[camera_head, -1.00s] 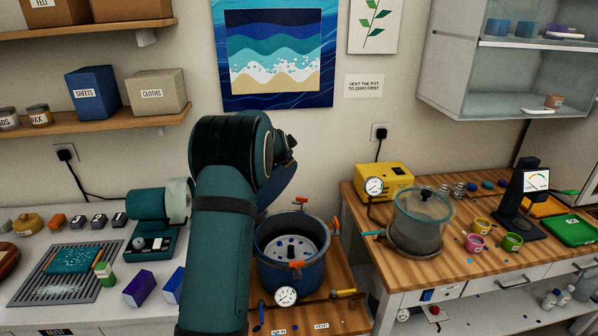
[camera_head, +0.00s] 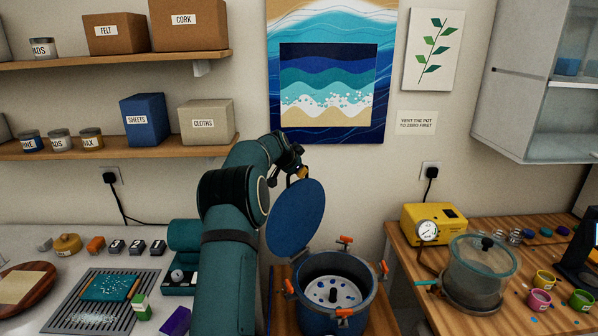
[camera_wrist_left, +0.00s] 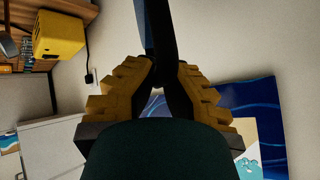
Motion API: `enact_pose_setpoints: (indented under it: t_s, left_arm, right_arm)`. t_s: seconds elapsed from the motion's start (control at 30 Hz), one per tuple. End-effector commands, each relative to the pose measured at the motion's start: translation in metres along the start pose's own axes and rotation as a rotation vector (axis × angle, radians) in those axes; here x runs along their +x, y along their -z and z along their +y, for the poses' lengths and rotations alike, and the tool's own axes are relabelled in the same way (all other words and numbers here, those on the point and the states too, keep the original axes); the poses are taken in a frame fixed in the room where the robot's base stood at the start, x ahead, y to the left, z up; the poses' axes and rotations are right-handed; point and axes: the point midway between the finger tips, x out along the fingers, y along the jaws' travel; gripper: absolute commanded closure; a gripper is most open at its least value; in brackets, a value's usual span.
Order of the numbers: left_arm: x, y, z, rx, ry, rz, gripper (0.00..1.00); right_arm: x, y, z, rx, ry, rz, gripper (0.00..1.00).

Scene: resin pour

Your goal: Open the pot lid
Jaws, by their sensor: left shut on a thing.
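The blue pot (camera_head: 333,306) stands open on a wooden surface, with a perforated light plate and blue spots visible inside and orange clamps around its rim. The round blue lid (camera_head: 296,218) is tilted steeply up beside the pot's left rim, above it. My left gripper (camera_head: 303,173) is at the lid's upper edge. In the left wrist view, my left gripper's yellow fingers (camera_wrist_left: 166,82) are shut on a dark part of the lid (camera_wrist_left: 158,38). The exact grip point is partly hidden. My right gripper is not in view.
A yellow gauge box (camera_head: 433,224) and a clear glass chamber (camera_head: 480,275) stand on the right bench. A dark grate (camera_head: 105,300) lies on the left bench. Shelves (camera_head: 110,60) are on the wall at upper left. The wall behind the lid carries a wave picture (camera_head: 330,25).

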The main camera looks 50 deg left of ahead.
Motion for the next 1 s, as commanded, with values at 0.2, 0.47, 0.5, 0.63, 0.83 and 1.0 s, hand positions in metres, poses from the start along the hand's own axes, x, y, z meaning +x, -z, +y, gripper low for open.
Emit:
enact_pose_setpoints:
  t_s: [0.2, 0.47, 0.5, 0.63, 0.83, 1.0]
  left_arm:
    - [0.0033, -0.0025, 0.0006, 0.0, -0.005, -0.004, 1.0]
    - [0.0038, -0.0031, 0.0008, 0.0, -0.005, -0.005, 1.0]
    - [0.0039, -0.0032, 0.0008, 0.0, -0.005, -0.005, 1.0]
    - [0.0041, -0.0033, 0.0011, 0.0, -0.006, -0.005, 0.87]
    - [0.003, -0.0025, 0.0002, 0.0, -0.004, -0.004, 0.58]
    - [0.002, -0.0019, -0.0006, 0.0, -0.002, -0.003, 0.58]
  right_arm:
    - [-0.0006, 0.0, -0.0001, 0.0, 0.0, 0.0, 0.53]
    - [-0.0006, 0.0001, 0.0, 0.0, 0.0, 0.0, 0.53]
    - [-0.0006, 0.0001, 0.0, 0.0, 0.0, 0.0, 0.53]
    - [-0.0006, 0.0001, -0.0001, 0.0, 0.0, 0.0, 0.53]
    - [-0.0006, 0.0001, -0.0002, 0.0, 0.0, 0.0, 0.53]
    - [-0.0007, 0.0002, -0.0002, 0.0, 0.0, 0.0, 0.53]
